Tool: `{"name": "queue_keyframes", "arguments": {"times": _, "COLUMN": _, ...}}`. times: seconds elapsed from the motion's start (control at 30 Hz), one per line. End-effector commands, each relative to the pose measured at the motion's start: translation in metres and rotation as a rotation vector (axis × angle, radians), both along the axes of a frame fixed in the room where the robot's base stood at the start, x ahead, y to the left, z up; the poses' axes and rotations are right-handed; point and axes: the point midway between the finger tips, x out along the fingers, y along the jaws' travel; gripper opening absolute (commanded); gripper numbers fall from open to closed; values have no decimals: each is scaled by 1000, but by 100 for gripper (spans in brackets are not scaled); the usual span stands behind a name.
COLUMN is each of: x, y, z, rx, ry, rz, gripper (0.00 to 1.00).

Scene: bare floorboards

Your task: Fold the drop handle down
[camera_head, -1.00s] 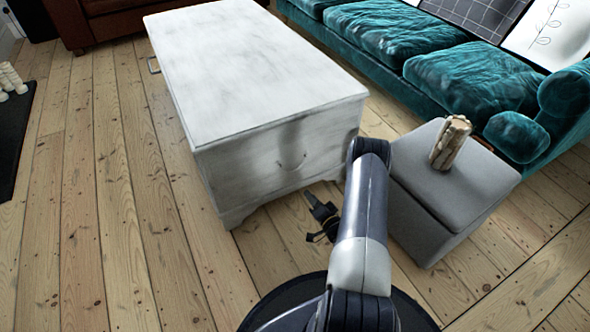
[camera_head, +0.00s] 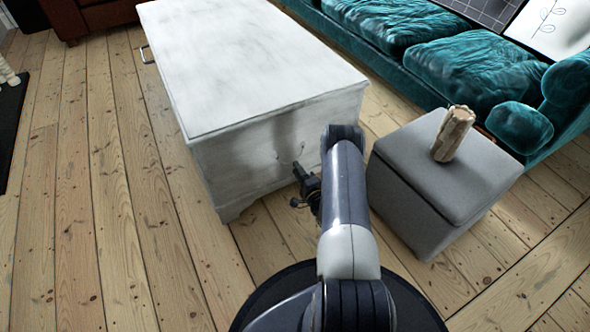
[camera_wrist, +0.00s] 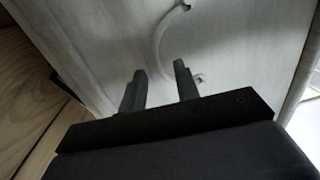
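The drop handle is a pale curved bail on the end face of a white chest (camera_head: 235,168). In the wrist view the handle (camera_wrist: 157,42) arcs between two small mounts on the chest face (camera_wrist: 240,45). My gripper (camera_head: 299,168) is close to this face, by the handle, which it mostly hides in the head view. In the wrist view my gripper (camera_wrist: 160,68) has its two dark fingers apart, with the bend of the handle just beyond the gap. I cannot tell whether they touch.
A grey ottoman (camera_head: 412,205) with a bundle of wooden sticks (camera_head: 453,135) on it stands close to the right of my arm. A teal sofa (camera_head: 465,70) is behind it. Bare floorboards (camera_head: 120,200) lie free on the left.

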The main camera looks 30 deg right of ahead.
Motion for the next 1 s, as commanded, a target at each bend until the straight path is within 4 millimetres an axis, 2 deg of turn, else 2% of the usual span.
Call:
{"name": "queue_keyframes", "arguments": {"times": 0.03, "x": 8, "y": 0, "z": -1, "rx": -2, "ry": -4, "rz": 1, "gripper": 30}}
{"name": "queue_keyframes", "arguments": {"times": 0.2, "x": 22, "y": 1, "z": 1, "rx": -2, "ry": -1, "rz": 1, "gripper": 30}}
{"name": "queue_keyframes", "arguments": {"times": 0.53, "x": 24, "y": 1, "z": 2, "rx": -1, "ry": 0, "rz": -1, "gripper": 30}}
{"name": "queue_keyframes", "arguments": {"times": 0.9, "x": 24, "y": 0, "z": 2, "rx": -1, "ry": 0, "rz": -1, "gripper": 0}}
{"name": "queue_keyframes", "arguments": {"times": 1.0, "x": 24, "y": 1, "z": 2, "rx": -1, "ry": 0, "rz": -1, "gripper": 0}}
